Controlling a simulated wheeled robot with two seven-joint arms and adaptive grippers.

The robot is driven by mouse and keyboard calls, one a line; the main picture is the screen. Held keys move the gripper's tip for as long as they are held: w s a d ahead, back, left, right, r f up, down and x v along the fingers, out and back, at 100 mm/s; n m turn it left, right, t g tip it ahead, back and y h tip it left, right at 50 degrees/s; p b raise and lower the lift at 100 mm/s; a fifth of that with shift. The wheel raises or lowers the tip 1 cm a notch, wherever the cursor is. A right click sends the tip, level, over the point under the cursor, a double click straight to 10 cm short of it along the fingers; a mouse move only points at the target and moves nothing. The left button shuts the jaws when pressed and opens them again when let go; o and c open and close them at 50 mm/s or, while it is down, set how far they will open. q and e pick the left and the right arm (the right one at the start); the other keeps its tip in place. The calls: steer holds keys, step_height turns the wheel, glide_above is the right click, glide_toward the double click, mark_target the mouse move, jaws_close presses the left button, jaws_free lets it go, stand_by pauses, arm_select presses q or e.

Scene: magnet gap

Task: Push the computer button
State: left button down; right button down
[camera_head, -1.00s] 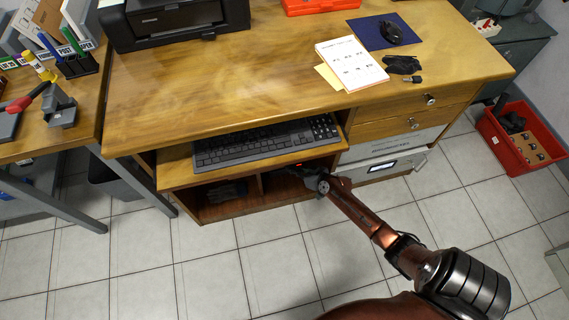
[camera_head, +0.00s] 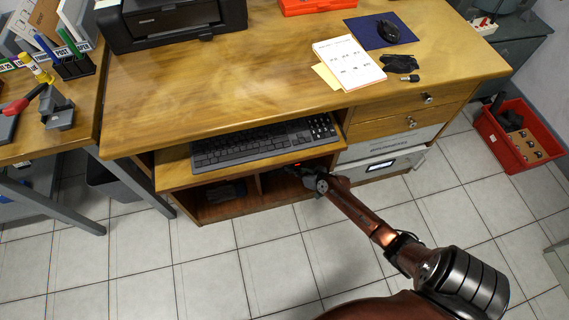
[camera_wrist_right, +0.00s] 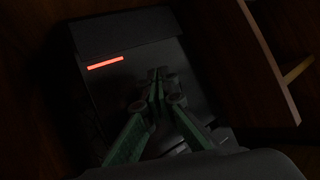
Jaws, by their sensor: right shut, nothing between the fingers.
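In the head view the red strip (camera_head: 297,165) shows as a small glow under the keyboard shelf. My right gripper (camera_wrist_right: 157,76) is shut and empty, its fingertips in front of the computer's face, to the right of and slightly below the strip. I cannot tell whether the tips touch the face. No button is clearly visible in the dark. My left gripper is not in view.
The wooden desk (camera_head: 220,85) has a keyboard (camera_head: 265,145) on a pull-out shelf above the compartment. A red crate (camera_head: 520,140) sits on the tiled floor, which is clear in front.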

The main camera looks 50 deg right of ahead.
stand_by(0.4)
steer(key=shift+w+d+b, duration=0.25)
steer(key=shift+w+b, duration=0.05)
steer(key=shift+w, duration=0.05)
stand_by(0.3)
steer(key=shift+s+a+r, duration=0.1)
steer(key=shift+s+a, duration=0.15)
steer(key=shift+s, duration=0.05)
steer(key=s+a+p, duration=0.2)
steer(key=s+a, duration=0.1)
steer(key=s, duration=0.2)
stand_by(0.6)
